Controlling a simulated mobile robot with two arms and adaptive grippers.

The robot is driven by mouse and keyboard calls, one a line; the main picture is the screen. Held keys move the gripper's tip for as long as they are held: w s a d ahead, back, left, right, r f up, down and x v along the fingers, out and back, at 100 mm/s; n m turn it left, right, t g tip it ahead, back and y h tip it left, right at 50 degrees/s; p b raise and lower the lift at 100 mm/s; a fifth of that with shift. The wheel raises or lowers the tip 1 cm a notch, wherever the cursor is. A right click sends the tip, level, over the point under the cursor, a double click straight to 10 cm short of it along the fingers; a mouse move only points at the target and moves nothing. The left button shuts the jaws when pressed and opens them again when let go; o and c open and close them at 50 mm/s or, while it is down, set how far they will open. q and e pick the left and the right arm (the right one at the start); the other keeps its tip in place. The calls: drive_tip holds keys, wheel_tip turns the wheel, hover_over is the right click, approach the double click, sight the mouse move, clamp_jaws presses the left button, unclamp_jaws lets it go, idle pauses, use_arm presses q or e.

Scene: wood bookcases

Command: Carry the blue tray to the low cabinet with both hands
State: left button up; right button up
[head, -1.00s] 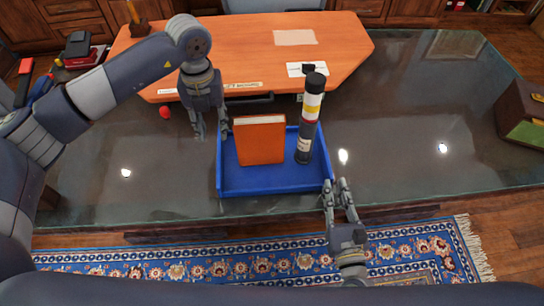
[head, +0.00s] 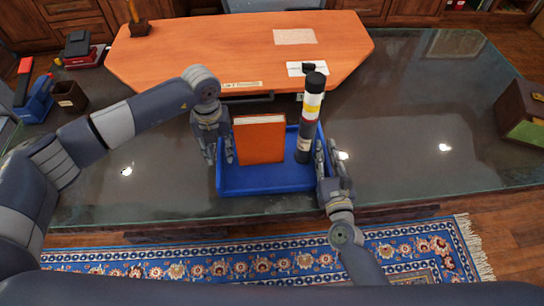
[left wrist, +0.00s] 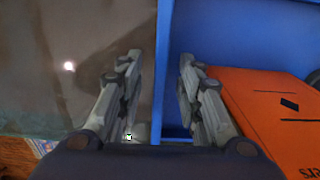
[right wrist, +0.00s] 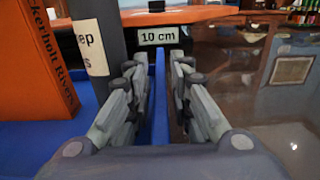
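The blue tray (head: 262,182) sits on the dark glass-topped table, holding an upright orange book (head: 259,140) and a tall dark bottle (head: 309,118) with a yellow band and pale label. My left gripper (head: 220,160) is at the tray's left side; in the left wrist view its open fingers (left wrist: 160,95) straddle the tray wall (left wrist: 167,60). My right gripper (head: 324,150) is at the right side; in the right wrist view its open fingers (right wrist: 158,85) stand either side of the wall (right wrist: 160,110), with gaps. I cannot tell which furniture is the low cabinet.
An orange-brown wooden surface (head: 230,45) lies just behind the tray, with a "10 cm" label (right wrist: 157,36) near its edge. Wooden cabinets (head: 75,12) line the back. A brown and green box (head: 524,115) stands at far right. The glass tabletop (head: 420,120) right of the tray is clear.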

use_arm(q)
drive_tip(key=shift+c, duration=0.3)
use_arm(e)
drive_tip(key=shift+c, duration=0.2)
use_arm(q)
drive_tip(key=c, duration=0.5)
use_arm(e)
clamp_jaws()
use_arm(q)
clamp_jaws()
drive_tip(key=shift+r, duration=0.2)
use_arm(e)
drive_tip(key=shift+r, duration=0.2)
